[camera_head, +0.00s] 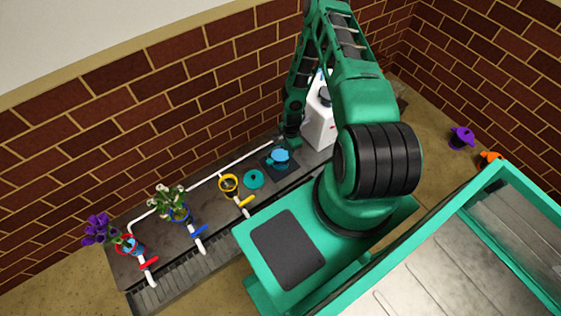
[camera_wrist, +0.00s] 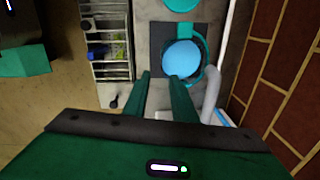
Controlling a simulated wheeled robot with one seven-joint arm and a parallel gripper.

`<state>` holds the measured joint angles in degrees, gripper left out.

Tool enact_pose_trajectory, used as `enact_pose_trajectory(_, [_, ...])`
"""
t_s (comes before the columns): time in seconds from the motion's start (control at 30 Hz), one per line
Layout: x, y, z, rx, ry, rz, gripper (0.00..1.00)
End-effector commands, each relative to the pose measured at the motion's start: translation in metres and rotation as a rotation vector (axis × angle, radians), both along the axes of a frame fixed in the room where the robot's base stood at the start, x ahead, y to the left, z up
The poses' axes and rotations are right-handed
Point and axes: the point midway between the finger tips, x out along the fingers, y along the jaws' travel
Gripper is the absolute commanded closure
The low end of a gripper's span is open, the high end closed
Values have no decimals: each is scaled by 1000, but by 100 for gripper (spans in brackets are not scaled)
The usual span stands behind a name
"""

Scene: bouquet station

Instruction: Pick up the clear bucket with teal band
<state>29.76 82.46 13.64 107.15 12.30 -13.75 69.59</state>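The bucket with the teal band (camera_head: 279,158) stands on a small dark square mat on the bench in the head view. In the wrist view the bucket (camera_wrist: 181,60) shows from above, with light blue inside and a teal ring around it. My gripper (camera_wrist: 160,76) is open, its two green fingers apart with nothing between them. The right fingertip overlaps the bucket's near edge in the picture; I cannot tell whether it touches. In the head view my gripper (camera_head: 291,141) is low, just right of the bucket, its fingers hard to make out.
A teal disc (camera_head: 253,179) and a yellow bucket (camera_head: 228,184) lie to the left. A white pipe (camera_wrist: 226,38) runs along the brick wall. A white container (camera_head: 319,124) stands right of my gripper.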

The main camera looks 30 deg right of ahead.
Motion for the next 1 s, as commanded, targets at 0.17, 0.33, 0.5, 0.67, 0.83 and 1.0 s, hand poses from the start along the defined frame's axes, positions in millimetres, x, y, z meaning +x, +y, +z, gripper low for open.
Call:
enact_pose_trajectory(0.17, [-3,5,-19,7,-5,-25,76])
enact_pose_trajectory(0.33, [-1,5,-43,6,-5,-25,76])
enact_pose_trajectory(0.5, [1,5,-62,6,-4,-25,76])
enact_pose_trajectory(0.67, [2,5,-70,6,-4,-24,76])
enact_pose_trajectory(0.83, [9,8,-90,6,-5,-24,76])
enact_pose_trajectory(1.0, [12,8,-110,6,-4,-24,76])
